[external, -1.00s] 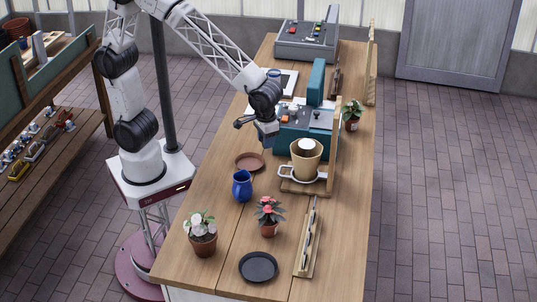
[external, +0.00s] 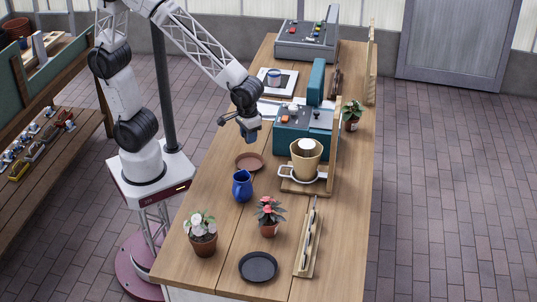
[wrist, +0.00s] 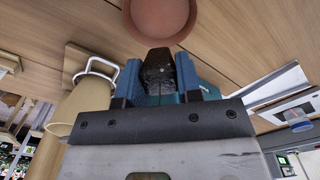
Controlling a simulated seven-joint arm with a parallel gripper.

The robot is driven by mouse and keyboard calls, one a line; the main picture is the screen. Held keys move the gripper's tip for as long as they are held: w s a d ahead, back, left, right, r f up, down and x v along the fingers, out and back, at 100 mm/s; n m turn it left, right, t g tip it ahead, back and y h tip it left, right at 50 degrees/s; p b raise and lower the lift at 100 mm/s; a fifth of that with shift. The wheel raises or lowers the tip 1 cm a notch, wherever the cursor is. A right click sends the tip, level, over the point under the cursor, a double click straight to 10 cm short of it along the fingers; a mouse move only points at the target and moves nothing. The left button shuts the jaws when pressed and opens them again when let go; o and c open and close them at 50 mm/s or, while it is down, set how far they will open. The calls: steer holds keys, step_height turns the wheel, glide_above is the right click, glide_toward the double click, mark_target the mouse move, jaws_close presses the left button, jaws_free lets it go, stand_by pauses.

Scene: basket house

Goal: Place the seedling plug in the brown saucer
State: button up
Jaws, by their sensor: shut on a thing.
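In the wrist view my gripper (wrist: 158,80) is shut on the seedling plug (wrist: 158,65), a dark, rough block between the two blue fingers. The brown saucer (wrist: 160,22) shows ahead of the fingertips, cut off by the top edge. In the external view my gripper (external: 251,138) is above the table, just behind the brown saucer (external: 249,161), which looks empty. The plug is too small to make out clearly in that view.
A blue jug (external: 242,186) stands just in front of the saucer. A tan cone in a holder (external: 305,162) and a teal machine (external: 300,133) are to the right. Potted flowers (external: 268,216) and a black saucer (external: 258,267) are nearer the front.

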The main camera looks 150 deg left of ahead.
mark_target(250, 165)
steer(key=shift+f, duration=0.2)
steer(key=shift+f, duration=4.7)
steer(key=o, duration=1)
steer(key=shift+r, duration=3.55)
